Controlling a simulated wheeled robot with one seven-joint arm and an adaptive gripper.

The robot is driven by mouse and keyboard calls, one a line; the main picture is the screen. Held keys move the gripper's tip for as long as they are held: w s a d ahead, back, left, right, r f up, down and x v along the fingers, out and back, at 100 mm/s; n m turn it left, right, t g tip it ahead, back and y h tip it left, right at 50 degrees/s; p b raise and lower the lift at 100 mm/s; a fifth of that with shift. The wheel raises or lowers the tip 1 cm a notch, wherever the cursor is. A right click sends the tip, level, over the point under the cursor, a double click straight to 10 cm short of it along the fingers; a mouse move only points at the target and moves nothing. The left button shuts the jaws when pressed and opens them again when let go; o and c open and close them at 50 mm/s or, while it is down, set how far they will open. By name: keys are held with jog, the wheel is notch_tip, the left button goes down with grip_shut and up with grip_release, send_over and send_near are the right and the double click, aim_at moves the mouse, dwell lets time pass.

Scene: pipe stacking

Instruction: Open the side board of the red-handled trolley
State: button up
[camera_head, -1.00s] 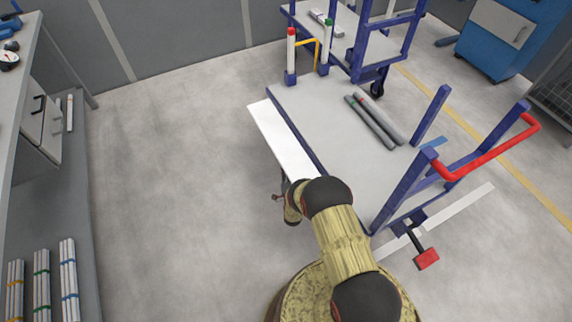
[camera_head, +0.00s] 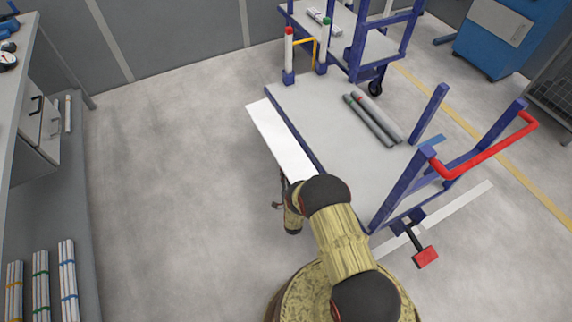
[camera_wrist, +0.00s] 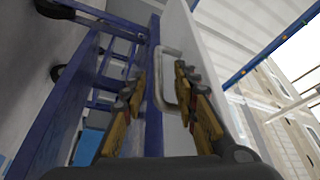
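The red-handled trolley (camera_head: 340,150) has a grey deck, blue posts and a red push bar (camera_head: 485,150) at its right end. Its white side board (camera_head: 278,140) runs along the deck's left edge. In the wrist view, the white board (camera_wrist: 205,60) stands at the right, with a pale loop handle (camera_wrist: 160,92) on it. My gripper (camera_wrist: 160,82) is open, with its two fingers apart and the handle showing between them. I cannot tell whether a finger touches it. In the head view, my gripper (camera_head: 279,204) is mostly hidden beside the board's near end.
Grey pipes (camera_head: 374,118) lie on the deck. Red-topped (camera_head: 289,48) and green-topped (camera_head: 323,55) uprights stand at its far end. A second blue trolley (camera_head: 360,40) is behind. A shelf with pipe bundles (camera_head: 40,285) is at left. The floor (camera_head: 180,180) between is clear.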

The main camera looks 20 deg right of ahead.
jog(key=v, duration=0.8)
jog(key=shift+w, duration=0.1)
